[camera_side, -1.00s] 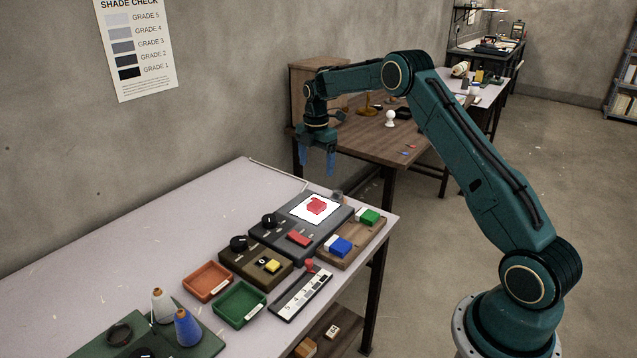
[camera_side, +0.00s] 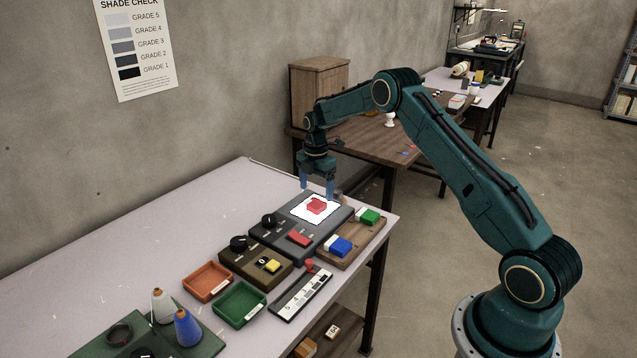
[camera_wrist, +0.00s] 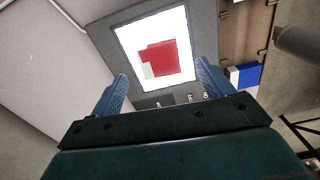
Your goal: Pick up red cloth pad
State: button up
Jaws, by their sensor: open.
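A small red cloth piece (camera_side: 316,205) lies on the bright white panel (camera_side: 298,217) of a dark grey unit. In the wrist view, this red piece (camera_wrist: 164,58) has an uneven outline, with a pale grey patch at its lower left corner. A second red pad (camera_side: 299,239) sits on the front part of the same unit. My gripper (camera_side: 317,192) is open and empty, pointing down above the panel's back edge. In the wrist view, its two blue fingers stand apart on either side of the red piece, which is not between the tips.
Blue (camera_side: 339,246) and green (camera_side: 368,216) pads lie on a wooden tray at the right. Dark knobs (camera_side: 269,220) stand to the left. Orange (camera_side: 207,280) and green (camera_side: 240,303) trays are nearer the front. The left of the table (camera_side: 140,240) is clear.

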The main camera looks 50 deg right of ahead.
aim_at(315, 203)
jog(key=shift+a+f, duration=0.2)
jog(key=shift+f, duration=2.15)
jog(key=shift+c, duration=0.2)
jog(key=c, duration=1)
